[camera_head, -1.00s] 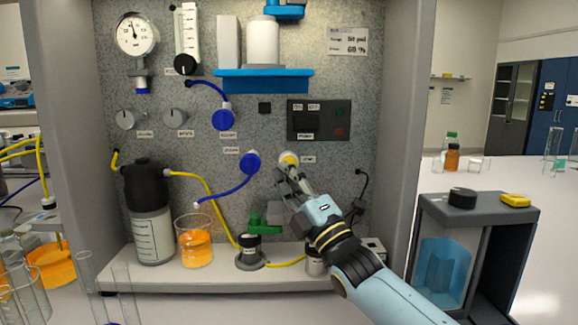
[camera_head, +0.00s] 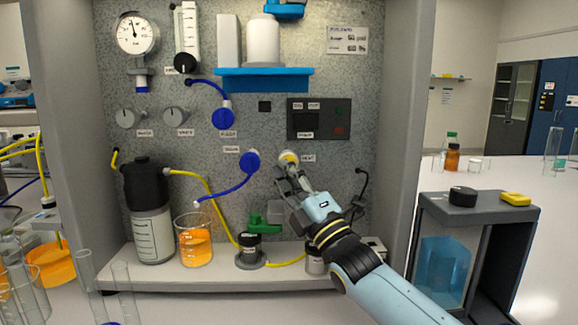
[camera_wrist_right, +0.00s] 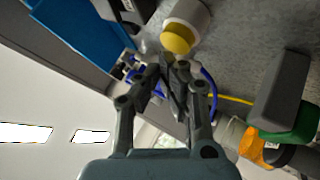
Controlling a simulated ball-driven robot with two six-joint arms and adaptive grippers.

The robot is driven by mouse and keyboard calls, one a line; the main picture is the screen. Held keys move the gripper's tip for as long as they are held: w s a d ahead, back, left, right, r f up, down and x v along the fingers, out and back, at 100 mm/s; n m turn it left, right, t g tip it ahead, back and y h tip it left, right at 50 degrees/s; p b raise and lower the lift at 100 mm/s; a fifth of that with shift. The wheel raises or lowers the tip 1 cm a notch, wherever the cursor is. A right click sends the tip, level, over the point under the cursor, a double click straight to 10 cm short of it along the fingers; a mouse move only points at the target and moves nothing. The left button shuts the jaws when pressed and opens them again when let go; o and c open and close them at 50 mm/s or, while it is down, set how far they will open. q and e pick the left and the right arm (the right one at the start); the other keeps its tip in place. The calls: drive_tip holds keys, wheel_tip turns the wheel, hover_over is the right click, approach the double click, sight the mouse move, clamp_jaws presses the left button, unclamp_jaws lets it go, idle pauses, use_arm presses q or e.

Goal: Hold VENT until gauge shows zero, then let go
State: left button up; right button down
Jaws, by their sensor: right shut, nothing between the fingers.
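The VENT button (camera_head: 288,158) is a round yellow cap on the speckled panel, with a small label to its right. In the wrist view its yellow face (camera_wrist_right: 178,38) sits in a pale collar. My right gripper (camera_head: 287,172) is shut and empty, with its tips right at the button's lower edge. In the wrist view its fingertips (camera_wrist_right: 172,68) are together just by the yellow face; I cannot tell whether they touch it. The round gauge (camera_head: 136,34) is at the panel's upper left. Its needle points nearly straight up; the numbers are too small to read. My left gripper is not in view.
Blue hose fittings (camera_head: 250,161) sit left of the button. A dark control box (camera_head: 320,119) is above right. Side walls frame the panel.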

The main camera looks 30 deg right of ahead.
drive_tip(key=shift+w+d+b, duration=0.3)
drive_tip(key=shift+w+b, duration=0.1)
drive_tip(key=shift+w, duration=0.25)
idle(0.8)
drive_tip(key=shift+s, duration=0.1)
idle(2.4)
drive_tip(key=shift+s+a+p, duration=0.4)
drive_tip(key=shift+s+p, duration=0.05)
drive_tip(key=shift+s, duration=0.35)
drive_tip(key=s, duration=0.1)
drive_tip(key=s+a+p, duration=0.1)
drive_tip(key=s, duration=0.1)
drive_tip(key=s+a+p, duration=0.1)
drive_tip(key=shift+s+a, duration=0.1)
drive_tip(key=shift+s, duration=0.15)
drive_tip(key=shift+f, duration=0.1)
